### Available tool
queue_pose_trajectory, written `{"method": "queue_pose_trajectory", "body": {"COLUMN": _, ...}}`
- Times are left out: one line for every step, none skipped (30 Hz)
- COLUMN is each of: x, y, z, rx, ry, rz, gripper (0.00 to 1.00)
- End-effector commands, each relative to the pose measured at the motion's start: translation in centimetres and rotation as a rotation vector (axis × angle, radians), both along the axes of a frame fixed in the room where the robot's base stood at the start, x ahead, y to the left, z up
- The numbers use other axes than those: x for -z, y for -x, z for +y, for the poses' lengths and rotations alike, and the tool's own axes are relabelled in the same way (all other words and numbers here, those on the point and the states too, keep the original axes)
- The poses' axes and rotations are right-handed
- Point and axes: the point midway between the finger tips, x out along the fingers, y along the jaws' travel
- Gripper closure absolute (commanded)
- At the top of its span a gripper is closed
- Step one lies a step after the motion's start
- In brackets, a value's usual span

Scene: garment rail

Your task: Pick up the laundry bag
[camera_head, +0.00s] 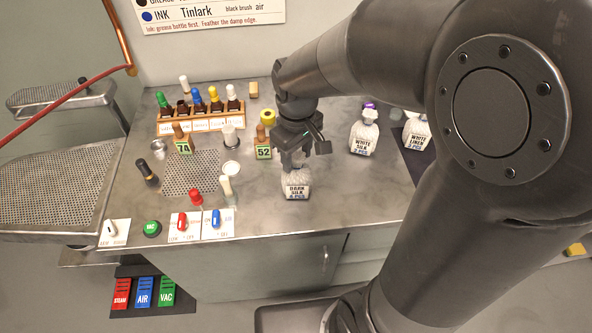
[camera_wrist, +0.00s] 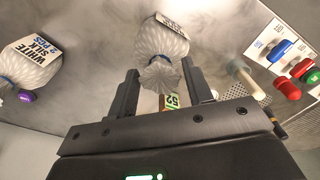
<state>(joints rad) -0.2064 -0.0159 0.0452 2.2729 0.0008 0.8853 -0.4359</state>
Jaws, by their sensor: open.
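A white pleated laundry bag (camera_head: 296,184) labelled "DARK SILK" stands on the counter below my gripper (camera_head: 293,162). In the wrist view, the bag (camera_wrist: 160,42) shows with its gathered top toward me, between the two fingers of my gripper (camera_wrist: 159,72). The jaws are open, with a gap visible on each side of the bag's top. In the head view the gripper hides part of the bag's top. Another bag (camera_head: 364,134), labelled "WHITE SILK", stands to the right, and a "WHITE LINEN" bag (camera_head: 416,130) is partly hidden by my arm.
A wooden rack (camera_head: 200,124) of capped bottles stands at the back left. Tagged bottle 52 (camera_head: 263,143) is close left of my gripper, and bottle 74 (camera_head: 182,139) farther left. A pale-handled brush (camera_head: 227,188) and switches (camera_head: 184,224) lie left and front.

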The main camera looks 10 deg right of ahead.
Motion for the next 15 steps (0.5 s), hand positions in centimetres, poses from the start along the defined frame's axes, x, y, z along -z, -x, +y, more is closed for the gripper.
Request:
{"method": "queue_pose_trajectory", "body": {"x": 0.67, "y": 0.07, "z": -0.03, "rx": 0.0, "ry": 0.0, "rz": 0.002, "gripper": 0.54}}
{"method": "queue_pose_trajectory", "body": {"x": 0.96, "y": 0.08, "z": -0.04, "rx": 0.0, "ry": 0.001, "rz": 0.003, "gripper": 0.54}}
{"method": "queue_pose_trajectory", "body": {"x": 1.24, "y": 0.07, "z": -0.03, "rx": 0.0, "ry": 0.0, "rz": 0.002, "gripper": 0.54}}
{"method": "queue_pose_trajectory", "body": {"x": 1.36, "y": 0.05, "z": -0.02, "rx": 0.0, "ry": 0.001, "rz": 0.001, "gripper": 0.54}}
{"method": "queue_pose_trajectory", "body": {"x": 1.44, "y": 0.02, "z": -0.02, "rx": 0.0, "ry": 0.0, "rz": 0.0, "gripper": 0.54}}
{"method": "queue_pose_trajectory", "body": {"x": 1.48, "y": 0.02, "z": -0.01, "rx": 0.0, "ry": 0.0, "rz": -0.001, "gripper": 0.54}}
{"method": "queue_pose_trajectory", "body": {"x": 1.49, "y": 0.01, "z": -0.02, "rx": 0.0, "ry": 0.0, "rz": -0.001, "gripper": 0.54}}
{"method": "queue_pose_trajectory", "body": {"x": 1.48, "y": 0.01, "z": -0.02, "rx": 0.0, "ry": 0.0, "rz": -0.001, "gripper": 0.54}}
{"method": "queue_pose_trajectory", "body": {"x": 1.46, "y": 0.01, "z": -0.02, "rx": 0.0, "ry": 0.0, "rz": -0.001, "gripper": 0.54}}
{"method": "queue_pose_trajectory", "body": {"x": 1.46, "y": 0.02, "z": -0.01, "rx": 0.0, "ry": 0.0, "rz": -0.001, "gripper": 0.54}}
{"method": "queue_pose_trajectory", "body": {"x": 1.46, "y": 0.02, "z": -0.01, "rx": 0.0, "ry": 0.0, "rz": -0.001, "gripper": 0.54}}
{"method": "queue_pose_trajectory", "body": {"x": 1.45, "y": 0.02, "z": -0.01, "rx": 0.0, "ry": 0.0, "rz": -0.001, "gripper": 0.56}}
{"method": "queue_pose_trajectory", "body": {"x": 1.45, "y": 0.02, "z": -0.01, "rx": 0.0, "ry": 0.0, "rz": -0.001, "gripper": 0.59}}
{"method": "queue_pose_trajectory", "body": {"x": 1.45, "y": 0.02, "z": -0.01, "rx": 0.0, "ry": 0.0, "rz": -0.001, "gripper": 0.61}}
{"method": "queue_pose_trajectory", "body": {"x": 1.44, "y": 0.02, "z": -0.01, "rx": 0.0, "ry": -0.001, "rz": -0.001, "gripper": 0.64}}
